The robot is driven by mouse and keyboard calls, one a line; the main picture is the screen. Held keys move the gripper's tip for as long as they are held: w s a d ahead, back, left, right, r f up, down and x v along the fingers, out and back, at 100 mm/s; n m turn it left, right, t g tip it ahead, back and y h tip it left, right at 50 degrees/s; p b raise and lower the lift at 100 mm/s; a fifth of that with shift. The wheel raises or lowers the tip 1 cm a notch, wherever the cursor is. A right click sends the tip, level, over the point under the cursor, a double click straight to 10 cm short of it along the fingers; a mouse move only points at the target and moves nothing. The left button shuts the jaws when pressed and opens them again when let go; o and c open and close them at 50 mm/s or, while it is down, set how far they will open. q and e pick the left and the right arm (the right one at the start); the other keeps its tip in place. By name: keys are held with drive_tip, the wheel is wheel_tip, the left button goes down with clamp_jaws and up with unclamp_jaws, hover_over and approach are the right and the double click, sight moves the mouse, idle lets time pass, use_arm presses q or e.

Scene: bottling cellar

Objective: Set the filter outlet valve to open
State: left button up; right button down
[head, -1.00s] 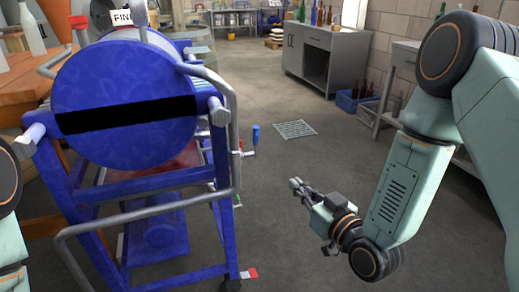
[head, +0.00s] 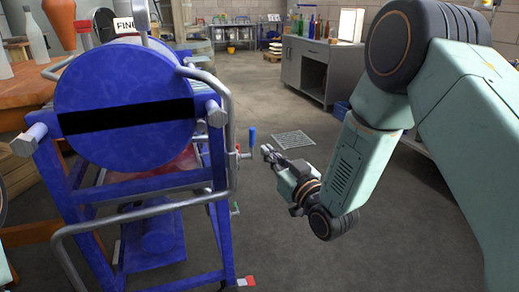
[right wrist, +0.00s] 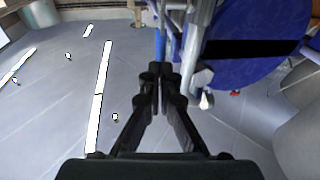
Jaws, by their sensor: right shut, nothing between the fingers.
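A blue filter machine (head: 125,85) stands on a wheeled frame at the left of the head view. On its right side a small metal valve with an upright blue handle (head: 252,138) sticks out. No label shows whether this is the filter outlet valve, or which setting it is at. My right gripper (head: 267,150) is shut and empty, just right of the blue handle and slightly below its top. In the right wrist view my shut fingertips (right wrist: 161,72) point at a blue upright piece (right wrist: 161,45), probably the handle; contact cannot be told. My left gripper is out of view.
A bent grey pipe (head: 230,110) runs down the machine's right side, close to the valve. A small green part (head: 234,208) and a red-and-white piece (head: 246,281) show lower down. A floor drain (head: 293,139) lies behind my gripper.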

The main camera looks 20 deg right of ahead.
sight(254, 137)
drive_tip(key=b+x, duration=0.1)
drive_tip(key=x, duration=0.2)
drive_tip(key=shift+w+a+r, duration=0.15)
drive_tip(key=shift+w+a, duration=0.05)
drive_tip(key=shift+w, duration=0.75)
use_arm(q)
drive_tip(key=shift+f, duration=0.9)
use_arm(e)
drive_tip(key=shift+s+a+r, duration=0.1)
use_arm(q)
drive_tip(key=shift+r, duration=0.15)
